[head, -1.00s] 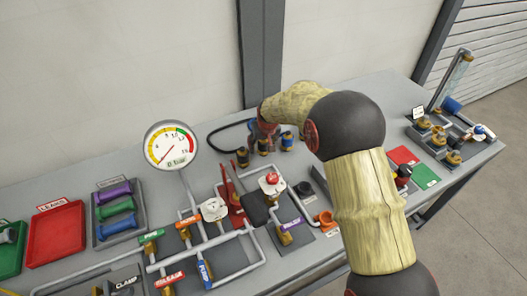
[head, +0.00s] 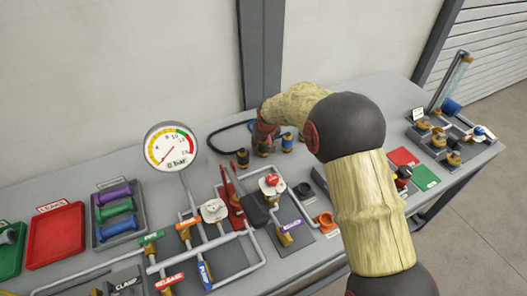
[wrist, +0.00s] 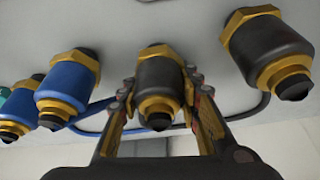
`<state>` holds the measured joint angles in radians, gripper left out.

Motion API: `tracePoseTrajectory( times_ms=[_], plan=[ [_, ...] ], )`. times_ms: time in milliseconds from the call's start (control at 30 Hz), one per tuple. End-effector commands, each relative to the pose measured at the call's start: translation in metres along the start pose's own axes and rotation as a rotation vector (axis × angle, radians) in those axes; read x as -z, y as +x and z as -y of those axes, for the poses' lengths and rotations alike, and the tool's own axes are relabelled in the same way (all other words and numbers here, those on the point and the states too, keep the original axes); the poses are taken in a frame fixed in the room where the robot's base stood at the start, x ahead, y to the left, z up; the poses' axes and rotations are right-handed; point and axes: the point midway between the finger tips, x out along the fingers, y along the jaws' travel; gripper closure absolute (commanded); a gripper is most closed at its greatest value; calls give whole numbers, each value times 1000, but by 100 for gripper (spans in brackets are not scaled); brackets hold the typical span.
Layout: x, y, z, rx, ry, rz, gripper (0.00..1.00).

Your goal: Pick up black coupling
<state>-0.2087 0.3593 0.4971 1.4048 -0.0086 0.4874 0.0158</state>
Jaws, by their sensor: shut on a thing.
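A black coupling (wrist: 160,75) with brass hex and brass end ring is between my two fingers in the wrist view. My gripper (wrist: 160,110) is shut on it, one finger touching each side. In the head view my gripper (head: 263,138) is at the back of the bench, largely hidden behind my arm, with the held coupling (head: 262,151) just below it. I cannot tell whether the coupling is clear of the bench. A second black coupling (wrist: 268,50) stands apart, to the right in the wrist view; in the head view it is to the left (head: 242,158).
Blue couplings (wrist: 68,82) stand close to the held one on its other side. A dark hose (head: 222,129) curves behind the row. The gauge (head: 172,147) and pipe skid with valves stand in front and left. A red tray (head: 55,236) lies far left.

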Motion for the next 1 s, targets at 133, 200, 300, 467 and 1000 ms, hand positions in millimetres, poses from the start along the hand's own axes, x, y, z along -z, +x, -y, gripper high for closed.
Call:
tracePoseTrajectory(
  times_ms=[133, 200, 300, 467, 1000],
  plan=[
    [0, 0, 0, 0, 0, -1, 97],
    [0, 0, 0, 0, 0, -1, 97],
    [1, -2, 0, 0, 0, -1, 97],
    [6, -11, 0, 0, 0, -3, 97],
    [-15, -112, -7, 1, 0, -1, 97]
  ],
)
